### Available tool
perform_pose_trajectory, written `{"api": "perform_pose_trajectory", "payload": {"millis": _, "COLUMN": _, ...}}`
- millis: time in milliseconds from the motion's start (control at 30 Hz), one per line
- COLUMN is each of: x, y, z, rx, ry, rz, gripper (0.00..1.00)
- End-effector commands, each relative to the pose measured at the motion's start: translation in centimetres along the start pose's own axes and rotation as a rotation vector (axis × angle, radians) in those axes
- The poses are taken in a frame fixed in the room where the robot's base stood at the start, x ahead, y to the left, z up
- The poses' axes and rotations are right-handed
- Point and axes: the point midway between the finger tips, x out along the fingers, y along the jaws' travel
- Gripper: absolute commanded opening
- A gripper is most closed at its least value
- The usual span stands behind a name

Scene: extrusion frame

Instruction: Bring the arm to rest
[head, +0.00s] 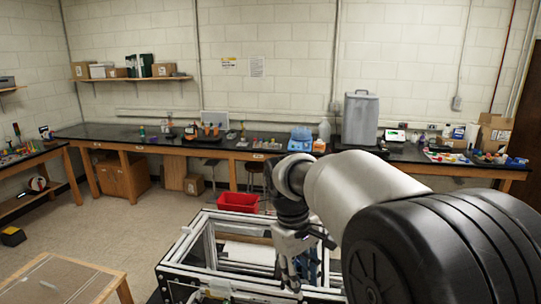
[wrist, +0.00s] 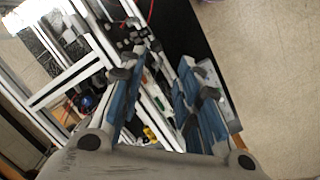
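My arm reaches from the lower right of the head view, its gripper (head: 291,272) hanging down over the aluminium extrusion frame (head: 186,246). In the wrist view my gripper (wrist: 170,66) has its two blue-padded fingers apart. No object shows held between them; frame bars and small parts show in the gap below. The frame (wrist: 75,70) fills the left and middle of the wrist view. In the head view my arm hides part of the frame's right side. I cannot tell how high the fingertips are above the bars.
A red bin (head: 238,202) stands behind the frame. A long bench (head: 230,152) with a grey canister (head: 360,118) and several supplies runs along the back wall. A wooden table (head: 62,280) is at the lower left. The floor (head: 120,225) between is mostly clear.

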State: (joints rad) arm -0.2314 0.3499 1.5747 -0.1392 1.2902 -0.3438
Motion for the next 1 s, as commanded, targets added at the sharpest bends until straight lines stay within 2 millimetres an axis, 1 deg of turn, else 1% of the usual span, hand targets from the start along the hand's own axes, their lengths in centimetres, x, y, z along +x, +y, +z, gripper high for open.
{"api": "perform_pose_trajectory", "payload": {"millis": 33, "x": 1.5, "y": -0.3, "z": 1.9, "rx": 0.046, "ry": 0.037, "rz": 0.003, "gripper": 0.31}}
{"api": "perform_pose_trajectory", "payload": {"millis": 167, "x": 3.1, "y": -1.3, "z": 6.3, "rx": 0.161, "ry": 0.122, "rz": 0.005, "gripper": 0.31}}
{"api": "perform_pose_trajectory", "payload": {"millis": 200, "x": 3.8, "y": -1.8, "z": 7.7, "rx": 0.196, "ry": 0.148, "rz": 0.005, "gripper": 0.31}}
{"api": "perform_pose_trajectory", "payload": {"millis": 267, "x": 5.1, "y": -2.5, "z": 9.8, "rx": 0.249, "ry": 0.187, "rz": 0.006, "gripper": 0.31}}
{"api": "perform_pose_trajectory", "payload": {"millis": 300, "x": 6.1, "y": -3.1, "z": 11.1, "rx": 0.283, "ry": 0.212, "rz": 0.005, "gripper": 0.31}}
{"api": "perform_pose_trajectory", "payload": {"millis": 367, "x": 7.7, "y": -4.0, "z": 13.0, "rx": 0.336, "ry": 0.251, "rz": 0.006, "gripper": 0.31}}
{"api": "perform_pose_trajectory", "payload": {"millis": 400, "x": 8.9, "y": -4.6, "z": 14.2, "rx": 0.372, "ry": 0.278, "rz": 0.006, "gripper": 0.31}}
{"api": "perform_pose_trajectory", "payload": {"millis": 533, "x": 13.4, "y": -6.8, "z": 17.8, "rx": 0.482, "ry": 0.359, "rz": 0.005, "gripper": 0.31}}
{"api": "perform_pose_trajectory", "payload": {"millis": 600, "x": 15.6, "y": -7.8, "z": 19.2, "rx": 0.531, "ry": 0.397, "rz": 0.004, "gripper": 0.31}}
{"api": "perform_pose_trajectory", "payload": {"millis": 733, "x": 18.8, "y": -9.3, "z": 20.9, "rx": 0.601, "ry": 0.448, "rz": 0.001, "gripper": 0.31}}
{"api": "perform_pose_trajectory", "payload": {"millis": 833, "x": 20.1, "y": -9.8, "z": 21.6, "rx": 0.629, "ry": 0.469, "rz": 0.001, "gripper": 0.31}}
{"api": "perform_pose_trajectory", "payload": {"millis": 1000, "x": 20.4, "y": -10.0, "z": 21.9, "rx": 0.643, "ry": 0.478, "rz": 0.0, "gripper": 0.31}}
